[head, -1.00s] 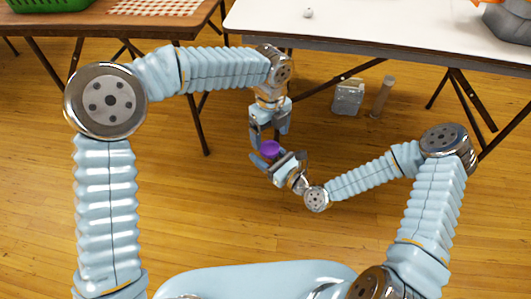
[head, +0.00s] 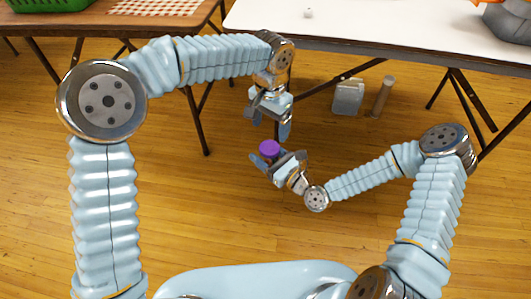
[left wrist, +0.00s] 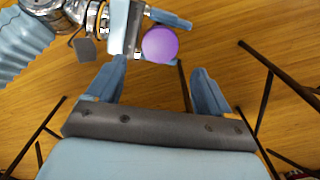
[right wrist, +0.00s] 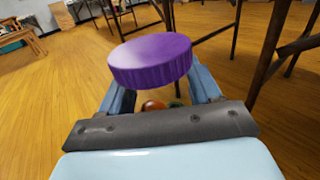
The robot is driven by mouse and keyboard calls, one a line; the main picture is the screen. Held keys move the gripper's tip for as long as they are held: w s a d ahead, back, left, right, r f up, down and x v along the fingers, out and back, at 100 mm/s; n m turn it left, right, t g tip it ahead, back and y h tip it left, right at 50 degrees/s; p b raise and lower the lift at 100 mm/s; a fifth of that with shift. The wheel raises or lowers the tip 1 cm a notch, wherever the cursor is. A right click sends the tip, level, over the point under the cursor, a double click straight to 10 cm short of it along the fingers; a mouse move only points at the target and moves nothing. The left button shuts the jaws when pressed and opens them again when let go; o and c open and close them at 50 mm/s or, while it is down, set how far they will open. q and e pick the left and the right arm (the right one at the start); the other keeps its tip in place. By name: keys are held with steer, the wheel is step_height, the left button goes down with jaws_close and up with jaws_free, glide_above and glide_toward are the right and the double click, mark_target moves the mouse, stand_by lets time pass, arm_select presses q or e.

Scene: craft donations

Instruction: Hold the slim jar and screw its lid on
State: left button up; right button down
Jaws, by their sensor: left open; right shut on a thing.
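The purple lid (head: 269,147) sits at my right gripper (head: 268,163), and it also shows in the left wrist view (left wrist: 160,44) and the right wrist view (right wrist: 150,60). The lid looks level, on top of what the right gripper (right wrist: 163,92) is shut on. The slim jar's body is mostly hidden under the lid and between the fingers; small red and green bits (right wrist: 155,105) show below the lid. My left gripper (head: 268,133) is open and empty, above and apart from the lid, its fingers pointing down.
A wooden table (head: 95,22) is at left. A clear box (head: 348,96) and a tube (head: 382,95) stand on the floor below.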

mark_target(270, 147)
arm_select(q)
steer(key=shift+r+n, duration=0.15)
steer(key=shift+n, duration=0.65)
steer(key=shift+f, duration=4.05)
steer(key=c, duration=1.1)
steer(key=o, duration=1.3)
steer(key=shift+c, duration=0.2)
